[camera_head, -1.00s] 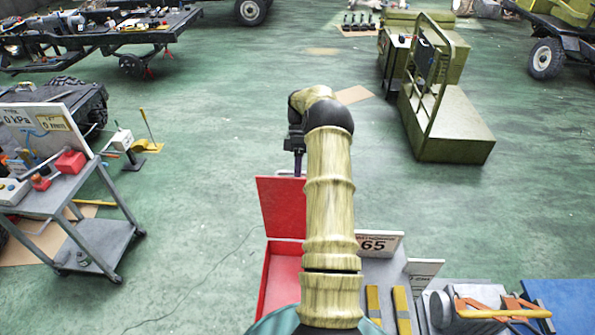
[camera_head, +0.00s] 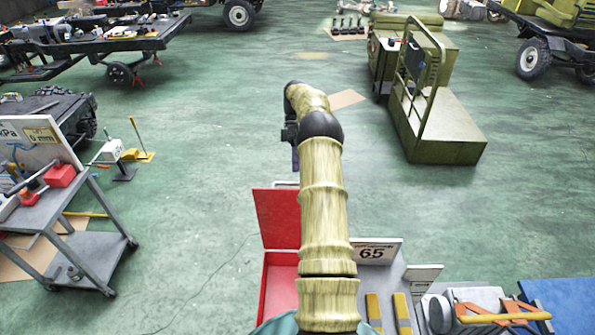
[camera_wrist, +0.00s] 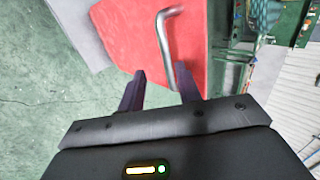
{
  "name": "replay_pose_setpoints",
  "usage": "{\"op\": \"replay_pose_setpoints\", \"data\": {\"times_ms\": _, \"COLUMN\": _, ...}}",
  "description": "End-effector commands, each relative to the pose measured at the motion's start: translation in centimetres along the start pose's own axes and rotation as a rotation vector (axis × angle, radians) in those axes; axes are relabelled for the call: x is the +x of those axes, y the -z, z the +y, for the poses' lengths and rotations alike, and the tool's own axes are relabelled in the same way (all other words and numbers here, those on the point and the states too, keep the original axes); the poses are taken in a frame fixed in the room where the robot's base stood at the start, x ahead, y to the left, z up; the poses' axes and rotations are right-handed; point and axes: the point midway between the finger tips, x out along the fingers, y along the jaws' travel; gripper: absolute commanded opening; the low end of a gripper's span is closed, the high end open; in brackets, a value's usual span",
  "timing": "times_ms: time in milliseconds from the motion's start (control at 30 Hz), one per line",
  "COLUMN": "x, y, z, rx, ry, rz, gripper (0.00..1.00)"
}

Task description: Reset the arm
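My arm reaches forward from the bottom middle of the head view. My gripper (camera_head: 293,155) hangs at its far end, partly hidden and small there. In the wrist view my gripper (camera_wrist: 160,83) shows two dark fingers spread apart, with nothing held between them. A red box (camera_head: 281,285) with its red lid (camera_head: 277,218) raised stands below my arm, partly covered by it. In the wrist view a red panel (camera_wrist: 120,35) lies beyond the fingers, with a bent silver bar (camera_wrist: 164,45) across it. I cannot tell whether the bar touches a finger.
A grey cart (camera_head: 92,258) with tools stands at the left. An olive machine (camera_head: 440,130) with a tall rail stands at the right. Green floor is open around the middle.

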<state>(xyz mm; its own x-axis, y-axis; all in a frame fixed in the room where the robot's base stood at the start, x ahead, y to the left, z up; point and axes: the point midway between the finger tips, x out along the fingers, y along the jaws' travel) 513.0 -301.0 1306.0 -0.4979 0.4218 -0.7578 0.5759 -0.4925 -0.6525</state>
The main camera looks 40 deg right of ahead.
Motion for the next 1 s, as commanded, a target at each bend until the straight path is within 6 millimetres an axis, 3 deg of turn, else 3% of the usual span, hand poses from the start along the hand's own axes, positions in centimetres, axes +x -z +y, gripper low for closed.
{"op": "replay_pose_setpoints", "data": {"times_ms": 200, "x": -0.9, "y": 0.4, "z": -0.3, "rx": -0.008, "ry": 0.001, "rz": -0.008, "gripper": 0.34}}
{"op": "replay_pose_setpoints", "data": {"times_ms": 767, "x": -0.9, "y": 0.6, "z": -0.3, "rx": -0.009, "ry": 0.000, "rz": -0.009, "gripper": 0.34}}
{"op": "replay_pose_setpoints", "data": {"times_ms": 1000, "x": -1.1, "y": 3.0, "z": -1.4, "rx": 0.035, "ry": -0.060, "rz": -0.042, "gripper": 0.34}}
